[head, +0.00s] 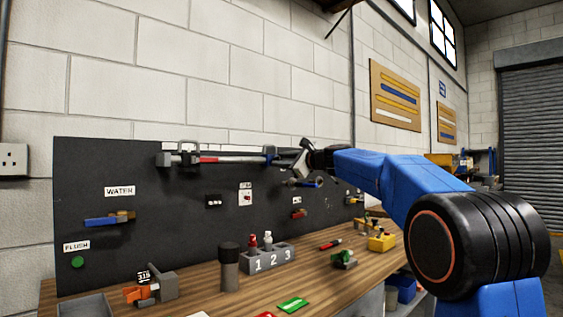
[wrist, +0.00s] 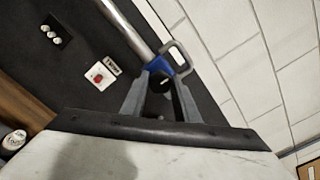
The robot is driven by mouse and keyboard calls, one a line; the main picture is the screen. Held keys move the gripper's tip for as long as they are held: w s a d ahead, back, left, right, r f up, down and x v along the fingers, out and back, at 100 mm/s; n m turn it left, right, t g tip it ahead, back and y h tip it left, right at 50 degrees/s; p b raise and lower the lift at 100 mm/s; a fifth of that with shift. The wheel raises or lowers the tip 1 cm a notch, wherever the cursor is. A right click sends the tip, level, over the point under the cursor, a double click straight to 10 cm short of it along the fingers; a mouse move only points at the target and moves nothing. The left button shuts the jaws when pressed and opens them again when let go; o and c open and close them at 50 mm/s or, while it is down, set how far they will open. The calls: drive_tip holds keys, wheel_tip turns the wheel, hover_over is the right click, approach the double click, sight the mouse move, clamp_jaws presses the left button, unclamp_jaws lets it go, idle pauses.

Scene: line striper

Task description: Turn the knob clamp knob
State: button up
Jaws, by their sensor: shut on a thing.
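The clamp (wrist: 157,67) is a blue block on the end of a long metal rod (head: 225,159) fixed along the top of the black panel; it also shows in the head view (head: 269,152). Its dark knob (wrist: 158,83) faces the wrist camera. My gripper (wrist: 159,80) has its two grey fingers closed on either side of the knob. In the head view my gripper (head: 288,156) reaches the clamp from the right, and the knob is hidden there. The knob's turn angle cannot be read.
A grey hook-shaped bracket (wrist: 180,57) stands close beside my fingers. The black panel (head: 150,220) carries a WATER valve (head: 108,218), a green FLUSH button (head: 78,262) and a red switch (head: 246,196). The wooden bench (head: 215,303) below holds a numbered block (head: 268,260) and several small items.

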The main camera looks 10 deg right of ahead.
drive_tip(key=shift+f, duration=0.15)
drive_tip(key=o, duration=1)
drive_tip(key=shift+d, duration=0.1)
drive_tip(key=shift+o, duration=0.2)
drive_tip(key=v, duration=1.7)
drive_tip(key=shift+s, duration=0.2)
drive_tip(key=shift+d, duration=0.1)
